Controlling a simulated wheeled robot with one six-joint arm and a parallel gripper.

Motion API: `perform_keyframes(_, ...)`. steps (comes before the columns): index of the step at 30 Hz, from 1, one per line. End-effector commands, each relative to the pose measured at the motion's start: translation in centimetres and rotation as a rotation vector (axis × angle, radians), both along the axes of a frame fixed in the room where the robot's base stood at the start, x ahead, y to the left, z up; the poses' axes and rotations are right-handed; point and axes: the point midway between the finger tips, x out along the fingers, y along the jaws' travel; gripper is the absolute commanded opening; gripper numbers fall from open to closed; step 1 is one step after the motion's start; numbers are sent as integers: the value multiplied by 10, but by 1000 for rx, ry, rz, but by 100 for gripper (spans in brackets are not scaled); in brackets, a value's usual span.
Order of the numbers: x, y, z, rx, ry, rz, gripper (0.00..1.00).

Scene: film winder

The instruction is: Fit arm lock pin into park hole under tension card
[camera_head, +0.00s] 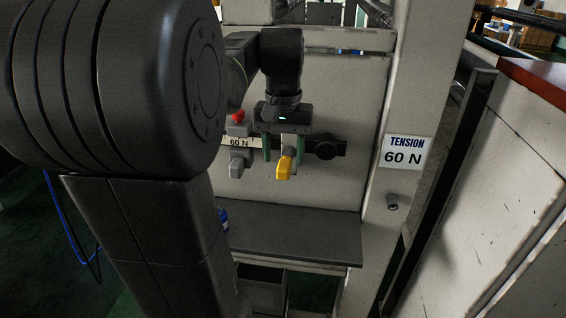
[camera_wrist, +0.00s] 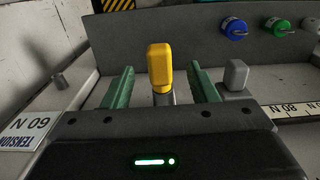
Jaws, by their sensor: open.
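The yellow-handled lock pin (camera_head: 284,167) stands out from the machine face; it also shows in the wrist view (camera_wrist: 160,66), with a grey stem below the handle. My gripper (camera_head: 284,150) is open around it. In the wrist view, the green fingers of my gripper (camera_wrist: 161,84) stand either side of the pin, with gaps on both sides. The white tension card (camera_head: 403,154) reads 60 N and is on the upright post at the right; it appears upside down in the wrist view (camera_wrist: 30,129). A short round grey socket (camera_head: 393,202) sits under the card; its bore is hard to make out.
A dark round knob (camera_head: 326,147) is close right. A dark shelf (camera_head: 295,234) juts out below. The panel between pin and post is mostly clear.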

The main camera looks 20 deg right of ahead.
Motion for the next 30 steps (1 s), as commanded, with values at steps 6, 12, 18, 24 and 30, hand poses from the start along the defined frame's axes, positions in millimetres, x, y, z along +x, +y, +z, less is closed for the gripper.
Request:
perform_keyframes(6, 0, 0, -26, 1, 1, 0, 53)
perform_keyframes(12, 0, 0, -33, 0, 0, 0, 53)
perform_keyframes(18, 0, 0, -33, 0, 0, 0, 53)
perform_keyframes(24, 0, 0, -32, 0, 0, 0, 13)
perform_keyframes(30, 0, 0, -32, 0, 0, 0, 3)
